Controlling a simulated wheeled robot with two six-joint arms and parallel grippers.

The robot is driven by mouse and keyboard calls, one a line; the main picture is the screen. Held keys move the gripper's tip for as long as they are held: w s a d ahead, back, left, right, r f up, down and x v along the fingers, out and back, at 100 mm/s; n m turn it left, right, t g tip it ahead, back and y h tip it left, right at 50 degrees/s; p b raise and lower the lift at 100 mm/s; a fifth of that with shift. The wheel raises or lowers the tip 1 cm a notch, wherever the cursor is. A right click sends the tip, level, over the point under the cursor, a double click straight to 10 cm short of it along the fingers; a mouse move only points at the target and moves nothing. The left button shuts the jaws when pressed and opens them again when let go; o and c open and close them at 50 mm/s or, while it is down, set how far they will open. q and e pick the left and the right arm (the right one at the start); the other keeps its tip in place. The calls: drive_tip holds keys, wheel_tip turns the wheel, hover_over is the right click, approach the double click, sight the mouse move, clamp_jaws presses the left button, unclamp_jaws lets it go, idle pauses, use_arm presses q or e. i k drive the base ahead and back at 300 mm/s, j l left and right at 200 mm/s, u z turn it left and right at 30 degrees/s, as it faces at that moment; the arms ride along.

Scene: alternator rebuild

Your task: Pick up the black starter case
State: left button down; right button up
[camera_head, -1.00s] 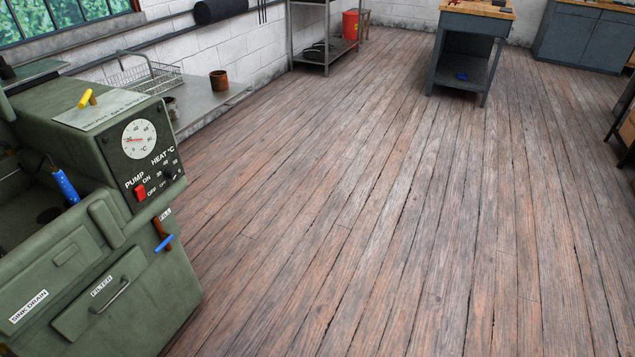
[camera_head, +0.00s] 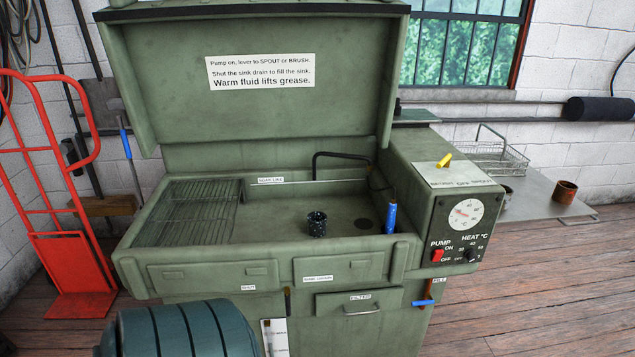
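A small dark cylindrical part with light specks (camera_head: 317,224) stands in the sink of the green parts washer (camera_head: 400,268). It looks black and could be the starter case, but it is too small to be sure. It sits near the middle of the sink floor, left of the drain. Neither of my grippers shows in the head view.
The washer's lid (camera_head: 250,110) stands open behind the sink. A wire rack (camera_head: 190,212) covers the sink's left side, and a blue-handled brush (camera_head: 391,218) is at its right. A teal ribbed drum (camera_head: 180,332) blocks the front left. A red hand truck (camera_head: 78,235) stands at left.

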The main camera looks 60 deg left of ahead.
sight(317, 224)
drive_tip(key=u, duration=1.85)
